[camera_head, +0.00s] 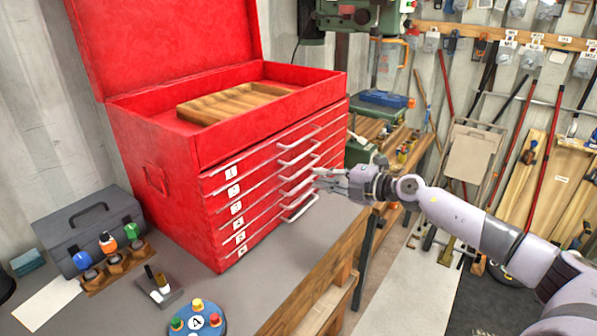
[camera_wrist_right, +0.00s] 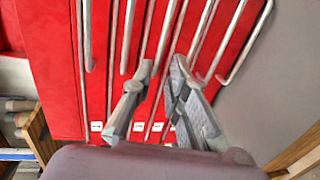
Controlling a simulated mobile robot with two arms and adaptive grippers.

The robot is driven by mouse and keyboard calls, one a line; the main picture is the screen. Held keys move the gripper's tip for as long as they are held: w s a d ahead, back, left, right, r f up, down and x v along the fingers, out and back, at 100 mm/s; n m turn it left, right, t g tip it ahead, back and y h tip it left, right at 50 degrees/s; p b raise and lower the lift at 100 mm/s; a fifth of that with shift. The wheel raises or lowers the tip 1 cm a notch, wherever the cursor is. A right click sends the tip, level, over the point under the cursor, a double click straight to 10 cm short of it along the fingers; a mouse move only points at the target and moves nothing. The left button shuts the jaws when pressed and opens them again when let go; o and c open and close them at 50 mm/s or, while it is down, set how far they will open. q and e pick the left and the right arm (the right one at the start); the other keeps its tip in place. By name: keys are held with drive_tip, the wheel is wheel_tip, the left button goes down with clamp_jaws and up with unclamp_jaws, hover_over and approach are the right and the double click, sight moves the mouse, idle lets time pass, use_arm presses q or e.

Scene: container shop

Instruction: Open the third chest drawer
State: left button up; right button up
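The red tool chest (camera_head: 185,140) stands on the grey bench with its lid up. Its front has a column of drawers with number labels and pale bar handles. The third drawer (camera_head: 250,203) looks flush with the others. My right gripper (camera_head: 318,178) is at the handles, on the right side of the chest front. In the right wrist view its two fingers (camera_wrist_right: 162,64) are apart, with a handle bar seen between the tips. I cannot tell whether the bar is inside the grip or which drawer it belongs to. My left gripper is not in view.
A wooden tray (camera_head: 235,102) lies in the chest's top. A grey toolbox (camera_head: 92,235), a small wooden rack (camera_head: 117,265) and a blue round base (camera_head: 198,320) with coloured knobs stand on the bench. A green machine (camera_head: 360,20) is behind. Bench space before the chest is clear.

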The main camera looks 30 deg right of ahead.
sight(299, 174)
drive_tip(key=p+x, duration=0.2)
drive_tip(key=x, duration=0.5)
drive_tip(key=shift+r, duration=0.15)
drive_tip(key=shift+w+a+f, duration=0.25)
drive_tip(key=shift+w+a, duration=0.05)
drive_tip(key=shift+w, duration=0.25)
clamp_jaws()
drive_tip(key=shift+d, duration=0.1)
